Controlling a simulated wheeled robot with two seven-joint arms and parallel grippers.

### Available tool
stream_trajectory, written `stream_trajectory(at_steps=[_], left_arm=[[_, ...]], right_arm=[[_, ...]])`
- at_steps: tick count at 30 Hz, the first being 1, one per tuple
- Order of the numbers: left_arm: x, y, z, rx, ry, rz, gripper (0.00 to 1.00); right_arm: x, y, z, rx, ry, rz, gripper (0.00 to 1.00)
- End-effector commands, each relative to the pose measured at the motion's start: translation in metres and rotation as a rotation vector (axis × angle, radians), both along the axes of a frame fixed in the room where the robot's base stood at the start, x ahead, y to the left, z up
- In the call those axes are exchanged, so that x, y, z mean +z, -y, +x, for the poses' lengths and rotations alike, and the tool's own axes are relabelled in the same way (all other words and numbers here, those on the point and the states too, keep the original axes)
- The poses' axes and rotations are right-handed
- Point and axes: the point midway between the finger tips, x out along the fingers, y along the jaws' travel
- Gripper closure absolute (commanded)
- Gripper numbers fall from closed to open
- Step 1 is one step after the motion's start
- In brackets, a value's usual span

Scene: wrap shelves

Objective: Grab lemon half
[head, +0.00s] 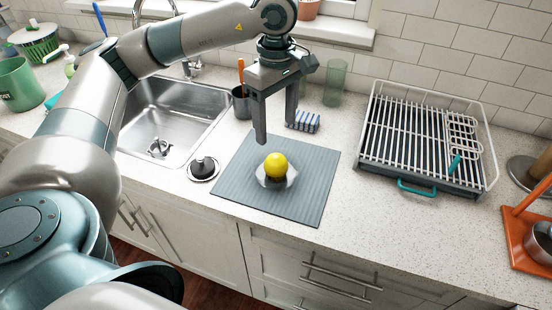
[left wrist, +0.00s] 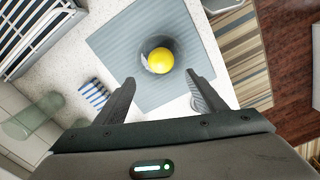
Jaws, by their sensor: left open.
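The lemon half (head: 276,165) is a round yellow piece resting in a small dish (head: 290,180) on the grey ribbed mat (head: 312,205). In the left wrist view the lemon half (left wrist: 160,60) sits inside the round dish (left wrist: 176,47) on the mat (left wrist: 115,45). My left gripper (head: 277,125) is open and empty, fingers pointing down above the back of the mat. In the left wrist view its two fingertips (left wrist: 160,76) are spread to either side, just short of the lemon. My right gripper is not in view.
The sink (head: 165,120) lies left of the mat, with a black drain stopper (head: 203,168) between. Behind are a dark utensil cup (head: 241,103), a striped sponge (head: 303,121) and a green glass (head: 335,83). A dish rack (head: 420,135) stands right. The counter in front of it is clear.

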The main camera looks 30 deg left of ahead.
Motion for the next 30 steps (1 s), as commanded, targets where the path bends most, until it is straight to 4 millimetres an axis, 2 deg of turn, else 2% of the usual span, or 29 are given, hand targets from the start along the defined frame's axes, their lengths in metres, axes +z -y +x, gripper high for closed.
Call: stream_trajectory(at_steps=[6,12,23,30], left_arm=[[-0.029,0.000,-0.001,-0.002,-0.004,0.001,0.36],[-0.049,0.000,-0.001,-0.001,-0.001,0.000,0.36],[-0.052,0.000,0.000,-0.001,0.000,0.000,0.36],[-0.062,0.000,-0.002,0.000,-0.004,0.001,0.36]], right_arm=[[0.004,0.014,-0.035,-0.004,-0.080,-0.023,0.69],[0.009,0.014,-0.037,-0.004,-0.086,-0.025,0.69],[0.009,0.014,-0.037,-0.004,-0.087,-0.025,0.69],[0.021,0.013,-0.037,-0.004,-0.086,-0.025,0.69]])
